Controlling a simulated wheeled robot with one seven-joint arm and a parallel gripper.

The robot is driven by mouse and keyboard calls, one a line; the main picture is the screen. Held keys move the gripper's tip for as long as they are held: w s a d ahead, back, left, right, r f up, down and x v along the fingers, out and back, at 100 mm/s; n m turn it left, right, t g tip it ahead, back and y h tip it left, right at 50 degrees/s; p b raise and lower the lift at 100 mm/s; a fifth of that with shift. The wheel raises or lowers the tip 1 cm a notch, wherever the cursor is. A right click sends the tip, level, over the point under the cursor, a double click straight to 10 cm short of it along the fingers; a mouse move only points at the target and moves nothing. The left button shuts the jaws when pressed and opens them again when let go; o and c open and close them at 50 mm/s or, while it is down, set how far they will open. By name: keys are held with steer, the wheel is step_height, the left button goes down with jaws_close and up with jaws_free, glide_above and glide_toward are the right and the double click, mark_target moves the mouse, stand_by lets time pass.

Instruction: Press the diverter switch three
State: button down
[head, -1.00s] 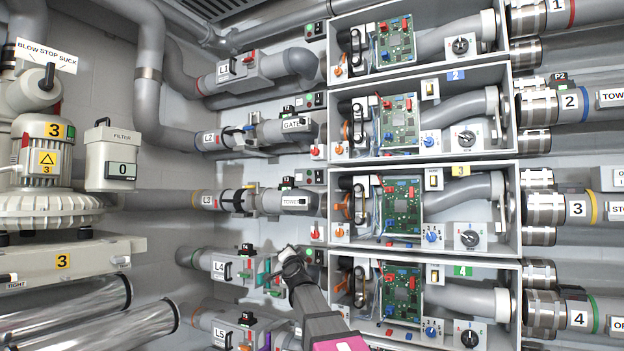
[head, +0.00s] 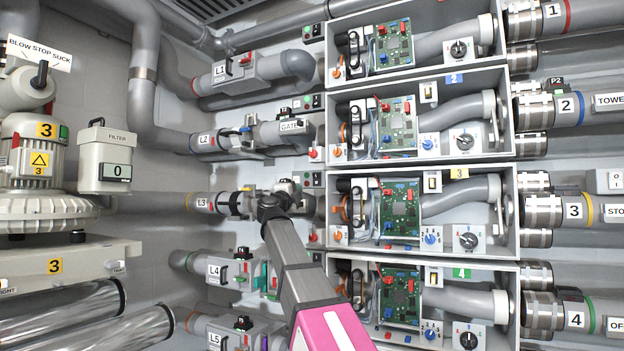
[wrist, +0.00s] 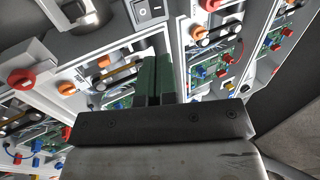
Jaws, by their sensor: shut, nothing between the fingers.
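My gripper (head: 284,190) is shut and empty in the head view, in front of the L3 pipe line, covering its TOWER-side fitting. In the wrist view its two dark green fingers (wrist: 156,78) are together, pointing up the picture. A small switch plate (head: 312,179) with a dark rocker is just right of my gripper in the head view, left of box 3. A black rocker switch (wrist: 150,10) on a grey plate shows ahead of the fingertips in the wrist view, apart from them. No label is readable on it, so I cannot tell if it is diverter switch three.
Box 3 (head: 420,249), with a circuit board and knobs, stands right of my gripper. The L3 pipe (head: 202,202) runs to its left, and the L4 unit (head: 216,270) is below. Orange and red knobs (wrist: 20,80) crowd the wrist view. Little free room shows around the fingers.

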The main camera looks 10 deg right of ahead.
mark_target(316, 175)
steer(key=x, duration=1.4)
